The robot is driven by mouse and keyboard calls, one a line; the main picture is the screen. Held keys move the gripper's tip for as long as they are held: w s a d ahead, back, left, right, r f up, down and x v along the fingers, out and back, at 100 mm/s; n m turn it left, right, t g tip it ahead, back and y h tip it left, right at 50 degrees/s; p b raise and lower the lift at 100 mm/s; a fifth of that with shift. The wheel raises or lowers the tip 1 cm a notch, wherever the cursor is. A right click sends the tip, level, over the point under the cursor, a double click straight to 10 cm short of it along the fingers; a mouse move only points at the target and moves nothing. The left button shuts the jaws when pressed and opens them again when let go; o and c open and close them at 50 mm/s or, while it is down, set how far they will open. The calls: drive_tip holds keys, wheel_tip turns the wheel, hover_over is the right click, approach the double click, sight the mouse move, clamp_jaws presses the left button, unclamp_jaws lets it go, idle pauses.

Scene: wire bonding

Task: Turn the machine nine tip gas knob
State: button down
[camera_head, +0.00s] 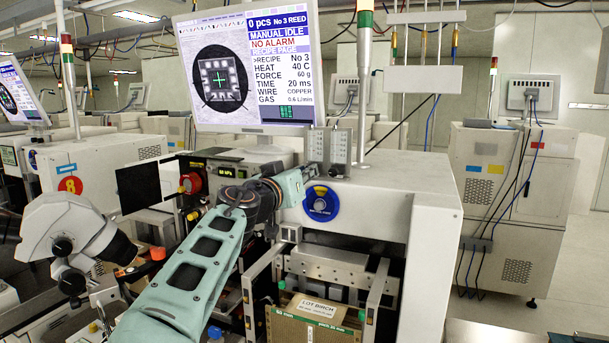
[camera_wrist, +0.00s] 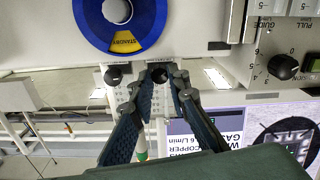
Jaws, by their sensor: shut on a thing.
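My gripper (camera_wrist: 160,72) is shut on a small black knob (camera_wrist: 158,76) at the end of a white dotted gauge strip, in the wrist view. A second black knob (camera_wrist: 117,76) sits beside it on a like strip, apart from the fingers. In the head view my gripper (camera_head: 308,173) reaches the foot of the left strip (camera_head: 317,145) and hides its knob. The right strip (camera_head: 340,145) stands clear. The screen (camera_head: 250,65) above reads manual idle, no alarm, gas 0.6 L/min. I see no number nine or tip gas label.
A blue dial (camera_wrist: 120,18) marked STANDBY is close to my gripper; it also shows in the head view (camera_head: 321,203). A neighbouring machine at left bears a red 8 disc (camera_head: 70,185). A lot box (camera_head: 315,318) sits below.

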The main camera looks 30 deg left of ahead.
drive_tip(key=c, duration=1.8)
unclamp_jaws()
drive_tip(key=shift+c, duration=0.2)
wheel_tip(320, 180, up, 10)
